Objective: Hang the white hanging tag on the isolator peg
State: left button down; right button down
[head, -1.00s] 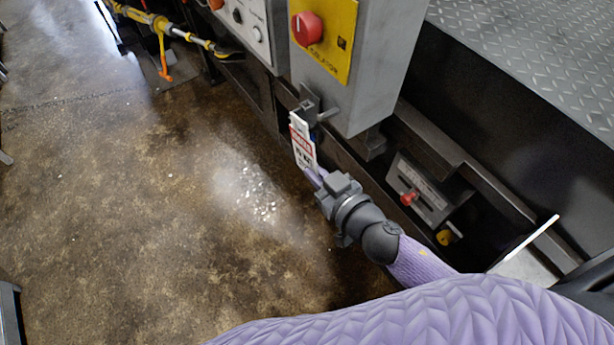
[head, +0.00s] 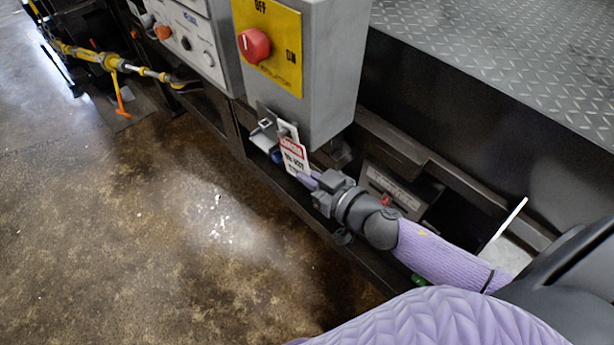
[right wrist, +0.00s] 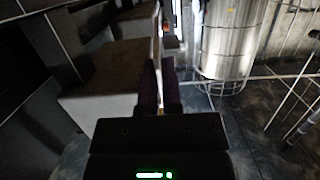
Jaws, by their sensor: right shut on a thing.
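The white hanging tag (head: 293,157), with a red band and dark lettering, is held upright below the isolator box. My right gripper (head: 311,181) is shut on its lower end. In the right wrist view the tag (right wrist: 158,40) shows edge-on as a thin pale strip between the purple fingers of my right gripper (right wrist: 160,85). The isolator (head: 285,50) is a grey box with a yellow plate and a red knob. A grey bracket (head: 264,129), perhaps the peg, sticks out under the box near the tag's top. I cannot tell whether they touch. My left gripper is out of view.
A white control panel (head: 190,35) with knobs stands left of the isolator. A yellow pole-like tool (head: 105,60) runs along the far left. A grey panel (head: 390,187) with a red button sits right of my gripper, partly behind my arm. Open floor (head: 150,230) lies left.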

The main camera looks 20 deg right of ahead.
dwell(0.4)
jog(key=c, duration=0.7)
grip_release()
jog(key=v, duration=1)
jog(key=shift+a, duration=0.1)
